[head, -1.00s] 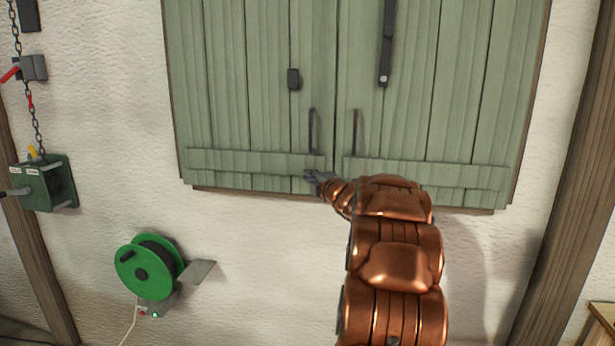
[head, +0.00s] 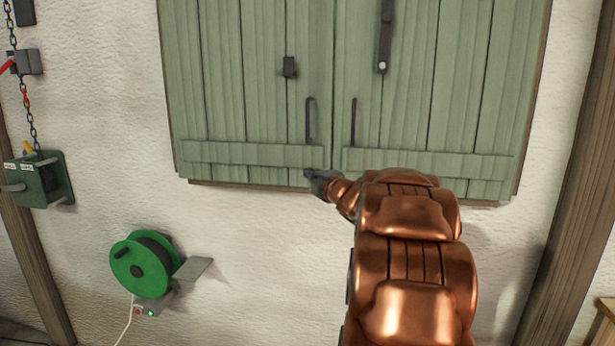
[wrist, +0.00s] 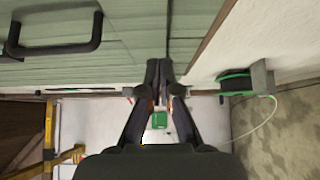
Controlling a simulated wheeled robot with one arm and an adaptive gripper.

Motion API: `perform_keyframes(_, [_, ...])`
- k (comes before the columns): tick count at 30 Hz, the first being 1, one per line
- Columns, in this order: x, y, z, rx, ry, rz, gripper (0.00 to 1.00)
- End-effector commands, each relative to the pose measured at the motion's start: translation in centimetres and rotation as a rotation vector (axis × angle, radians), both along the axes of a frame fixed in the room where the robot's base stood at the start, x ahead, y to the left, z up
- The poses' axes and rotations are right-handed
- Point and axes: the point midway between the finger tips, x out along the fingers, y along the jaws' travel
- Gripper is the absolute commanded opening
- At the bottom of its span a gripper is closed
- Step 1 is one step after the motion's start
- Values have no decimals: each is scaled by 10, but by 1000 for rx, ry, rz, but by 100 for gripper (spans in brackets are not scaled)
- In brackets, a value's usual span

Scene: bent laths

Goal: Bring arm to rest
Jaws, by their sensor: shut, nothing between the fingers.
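My copper-coloured arm (head: 405,220) reaches up from the bottom of the head view. My gripper (head: 312,180) is near the lower edge of the green shutters (head: 215,95), just below the two dark pull handles. Whether it touches the wood cannot be told from the head view. In the wrist view my gripper (wrist: 158,72) has its dark fingers together at the tips, with nothing between them. A dark handle (wrist: 55,45) shows at the upper left of the wrist view, apart from the fingers.
A dark latch bar (head: 384,40) hangs upright on the right shutter. A small catch (head: 289,67) sits on the left one. A green cable reel (head: 140,265) with a grey bracket is on the wall at lower left. A green winch box (head: 45,180) and chain are farther left.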

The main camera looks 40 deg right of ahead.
Motion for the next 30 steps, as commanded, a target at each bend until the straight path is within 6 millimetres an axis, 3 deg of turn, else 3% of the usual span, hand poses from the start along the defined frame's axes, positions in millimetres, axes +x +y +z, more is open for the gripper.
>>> perform_keyframes(6, [-36, 3, -2, -1, 0, -7, 0])
perform_keyframes(13, [-59, 8, 0, -2, 1, -4, 0])
perform_keyframes(20, [-65, 10, 0, 1, 0, -1, 0])
perform_keyframes(30, [-58, 16, -3, 51, 13, -38, 0])
